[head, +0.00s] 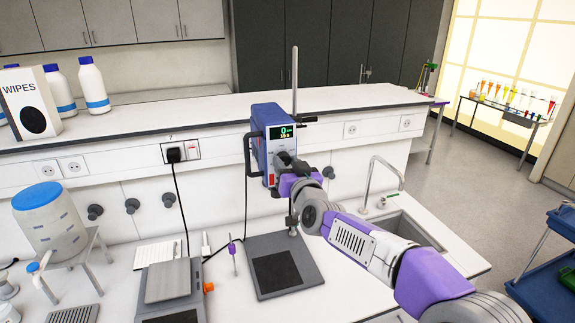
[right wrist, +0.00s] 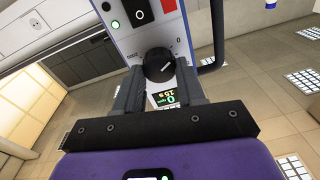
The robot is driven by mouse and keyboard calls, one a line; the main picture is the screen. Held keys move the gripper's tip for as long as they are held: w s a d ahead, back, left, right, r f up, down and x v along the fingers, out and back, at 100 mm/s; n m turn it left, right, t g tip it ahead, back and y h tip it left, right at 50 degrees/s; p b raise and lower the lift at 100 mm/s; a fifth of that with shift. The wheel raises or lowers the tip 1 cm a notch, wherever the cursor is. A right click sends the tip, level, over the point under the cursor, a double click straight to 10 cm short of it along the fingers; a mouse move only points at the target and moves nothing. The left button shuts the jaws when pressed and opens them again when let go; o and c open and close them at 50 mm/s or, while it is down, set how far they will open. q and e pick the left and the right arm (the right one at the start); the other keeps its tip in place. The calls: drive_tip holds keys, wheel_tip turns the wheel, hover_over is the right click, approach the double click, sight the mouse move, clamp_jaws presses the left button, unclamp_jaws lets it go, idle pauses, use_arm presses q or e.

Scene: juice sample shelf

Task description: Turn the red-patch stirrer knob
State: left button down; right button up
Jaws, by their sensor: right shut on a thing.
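The overhead stirrer (head: 263,125) is a blue and pale-grey unit on a stand, with a lit green display (head: 282,131) that reads 0 on its top line. A small red patch (head: 271,180) shows low on its front. The black stirrer knob (right wrist: 158,65) is on the front panel in the right wrist view, its pale pointer mark slanted. My right gripper (right wrist: 160,75) is shut on the knob, one finger on each side. In the head view my right gripper (head: 289,166) is at the stirrer's front and hides the knob. My left gripper is not in view.
The stand's dark base plate (head: 280,262) is on the white bench below. A balance (head: 170,285) and a blue-lidded carboy (head: 48,215) are to the left. A sink (head: 410,230) with a tap is to the right. A black cable (head: 180,205) hangs behind.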

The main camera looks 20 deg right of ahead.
drive_tip(key=o, duration=1.1)
drive_tip(key=shift+c, duration=0.2)
drive_tip(key=s+b, duration=0.1)
drive_tip(key=s, duration=0.6)
drive_tip(key=shift+s+d+f, duration=0.2)
drive_tip(key=shift+s+d, duration=0.05)
drive_tip(key=shift+s, duration=0.05)
drive_tip(key=s+a+f+g, duration=0.15)
drive_tip(key=f+g, duration=0.25)
drive_tip(key=f, duration=1.5)
drive_tip(key=s+a+f+g, duration=0.1)
drive_tip(key=a+f+g, duration=0.3)
drive_tip(key=f, duration=1.4)
drive_tip(key=s+a+f+m+g+y+b, duration=0.15)
drive_tip(key=s+f+g, duration=0.35)
drive_tip(key=s+f, duration=0.8)
drive_tip(key=s+a+f+m+g+y+p, duration=0.1)
drive_tip(key=s+a+f+g+y, duration=0.3)
drive_tip(key=s+f, duration=0.9)
wheel_tip(320, 180, down, 6)
drive_tip(key=s+d+g+h+b, duration=0.1)
drive_tip(key=h+b, duration=0.1)
drive_tip(key=b, duration=0.6)
drive_tip(key=shift+d+n, duration=0.25)
drive_tip(key=shift+n, duration=0.1)
